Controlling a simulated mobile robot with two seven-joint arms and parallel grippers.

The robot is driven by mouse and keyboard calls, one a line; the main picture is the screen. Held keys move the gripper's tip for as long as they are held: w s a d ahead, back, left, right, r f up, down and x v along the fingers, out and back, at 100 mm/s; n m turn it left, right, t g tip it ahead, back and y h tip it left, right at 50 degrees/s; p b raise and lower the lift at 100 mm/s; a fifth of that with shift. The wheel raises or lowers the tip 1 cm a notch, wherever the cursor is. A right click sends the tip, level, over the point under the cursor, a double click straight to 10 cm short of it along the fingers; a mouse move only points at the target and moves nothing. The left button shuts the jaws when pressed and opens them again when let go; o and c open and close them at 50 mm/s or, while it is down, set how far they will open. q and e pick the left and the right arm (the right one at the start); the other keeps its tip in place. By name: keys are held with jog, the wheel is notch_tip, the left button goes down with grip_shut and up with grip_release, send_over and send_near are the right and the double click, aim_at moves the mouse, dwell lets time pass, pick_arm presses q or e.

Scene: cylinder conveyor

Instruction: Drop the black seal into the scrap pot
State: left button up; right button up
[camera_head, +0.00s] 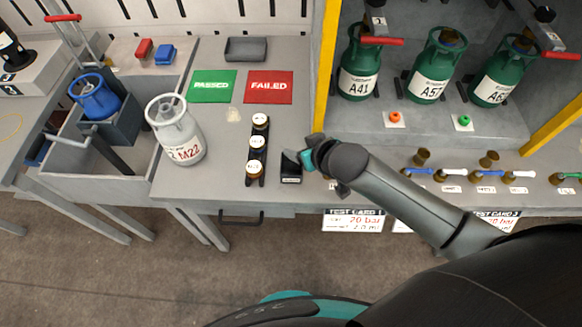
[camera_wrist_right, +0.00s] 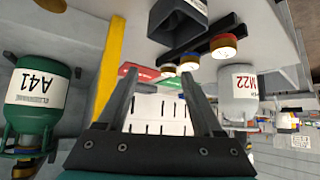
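The scrap pot looks to be the small black open box (camera_head: 291,167) with a white label, at the front of the bench; it also shows dark at the top of the right wrist view (camera_wrist_right: 182,16). My right gripper (camera_head: 318,158) is just right of the pot in the head view. In the right wrist view its two fingers (camera_wrist_right: 161,82) stand apart with the pale wall visible between them, so it is open and empty. I cannot make out the black seal in either view. My left gripper is not in view.
A row of labelled brass-topped parts (camera_head: 256,146) stands left of the pot. A white M22 cylinder (camera_head: 175,130), a green PASSED mat (camera_head: 212,87) and a red FAILED mat (camera_head: 269,87) lie farther left and back. A yellow post (camera_head: 325,75) and green cylinders (camera_head: 358,75) stand behind right.

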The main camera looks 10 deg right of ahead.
jog(key=p+v, duration=0.3)
jog(key=v, duration=1.2)
jog(key=shift+r, duration=0.1)
dwell(0.3)
